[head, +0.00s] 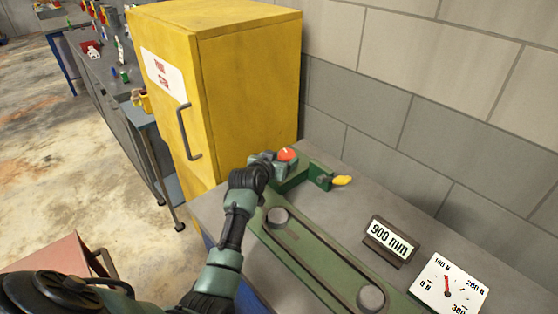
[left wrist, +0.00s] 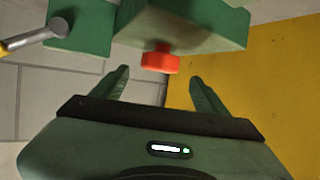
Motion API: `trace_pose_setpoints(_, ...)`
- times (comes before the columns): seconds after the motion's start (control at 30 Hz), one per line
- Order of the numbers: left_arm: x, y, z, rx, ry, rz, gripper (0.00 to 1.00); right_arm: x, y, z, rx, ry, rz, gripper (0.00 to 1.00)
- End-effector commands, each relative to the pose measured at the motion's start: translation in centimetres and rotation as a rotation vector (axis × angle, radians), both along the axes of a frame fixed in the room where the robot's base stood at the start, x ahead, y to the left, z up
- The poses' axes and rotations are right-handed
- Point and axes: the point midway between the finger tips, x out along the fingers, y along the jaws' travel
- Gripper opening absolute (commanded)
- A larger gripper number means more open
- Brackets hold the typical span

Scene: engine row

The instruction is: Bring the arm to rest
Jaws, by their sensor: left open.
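My left arm reaches up from the bottom of the head view. Its gripper (head: 268,160) is at the far end of a green bench device (head: 315,252), close to a red knob (head: 287,155). In the left wrist view my left gripper (left wrist: 160,85) is open, with its two fingers spread and nothing between them. The red knob (left wrist: 159,58) shows just beyond the fingertips, under a green block (left wrist: 190,22). It looks apart from both fingers. My right gripper is not seen.
A yellow cabinet (head: 245,90) stands left of the device. A yellow-handled lever (head: 341,180) sticks out beside the knob. A block wall (head: 430,80) closes the back.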

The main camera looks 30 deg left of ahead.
Motion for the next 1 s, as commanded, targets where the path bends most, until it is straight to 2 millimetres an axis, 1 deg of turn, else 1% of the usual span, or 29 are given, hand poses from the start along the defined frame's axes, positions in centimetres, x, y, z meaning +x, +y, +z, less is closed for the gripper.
trace_pose_setpoints(0.07, -0.7, -0.1, 0.2, 0.001, 0.001, 0.0, 0.74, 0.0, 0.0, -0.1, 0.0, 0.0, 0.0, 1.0)
trace_pose_setpoints(0.2, -1.3, -0.2, 0.5, 0.0, 0.0, -0.001, 0.74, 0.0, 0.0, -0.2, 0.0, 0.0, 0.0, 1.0)
trace_pose_setpoints(0.73, -1.3, -0.2, 0.7, 0.0, 0.0, -0.001, 0.74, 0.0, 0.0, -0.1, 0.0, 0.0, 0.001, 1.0)
trace_pose_setpoints(0.83, -1.3, -0.2, 1.8, 0.0, 0.0, -0.001, 0.74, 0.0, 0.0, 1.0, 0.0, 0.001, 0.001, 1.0)
trace_pose_setpoints(1.0, -1.3, -0.2, 5.0, 0.0, 0.0, -0.001, 0.74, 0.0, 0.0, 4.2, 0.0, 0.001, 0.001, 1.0)
